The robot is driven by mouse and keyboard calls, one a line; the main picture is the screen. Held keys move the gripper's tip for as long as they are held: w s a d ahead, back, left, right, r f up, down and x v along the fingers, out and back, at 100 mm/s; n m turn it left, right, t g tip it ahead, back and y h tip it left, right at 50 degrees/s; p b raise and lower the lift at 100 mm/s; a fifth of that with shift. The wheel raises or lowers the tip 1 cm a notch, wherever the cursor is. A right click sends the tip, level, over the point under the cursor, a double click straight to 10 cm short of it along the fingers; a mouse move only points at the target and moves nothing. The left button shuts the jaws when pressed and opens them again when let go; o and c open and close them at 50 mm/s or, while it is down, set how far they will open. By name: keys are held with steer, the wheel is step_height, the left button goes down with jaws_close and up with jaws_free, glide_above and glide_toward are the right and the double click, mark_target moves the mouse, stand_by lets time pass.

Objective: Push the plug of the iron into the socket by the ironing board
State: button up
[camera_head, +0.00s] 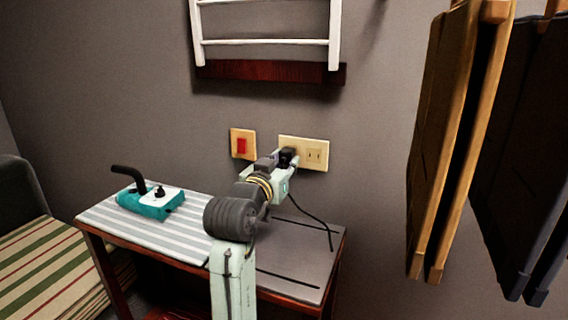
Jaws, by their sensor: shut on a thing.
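The iron (150,201) is teal and white with a black handle. It rests at the left of the ironing board (110,218), which has a striped cover and a grey right part. The socket (316,153) is a cream double plate on the wall above the board's right part. My gripper (281,162) is shut on the black plug (288,155) at the left half of the socket plate. The plug appears against the plate; I cannot tell how deep it sits. Its black cord (312,218) hangs from it down to the board. My gripper partly hides the plug.
A red switch on a cream plate (242,145) is left of the socket. A white rack (265,42) hangs above on the wall. Folded wooden chairs (450,140) hang at the right. A striped cushioned seat (45,265) stands at the lower left.

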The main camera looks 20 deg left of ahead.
steer(key=shift+w, duration=0.25)
steer(key=o, duration=1.2)
steer(key=shift+c, duration=0.2)
steer(key=s, duration=1.2)
steer(key=shift+a, duration=0.15)
steer(key=shift+r, duration=0.1)
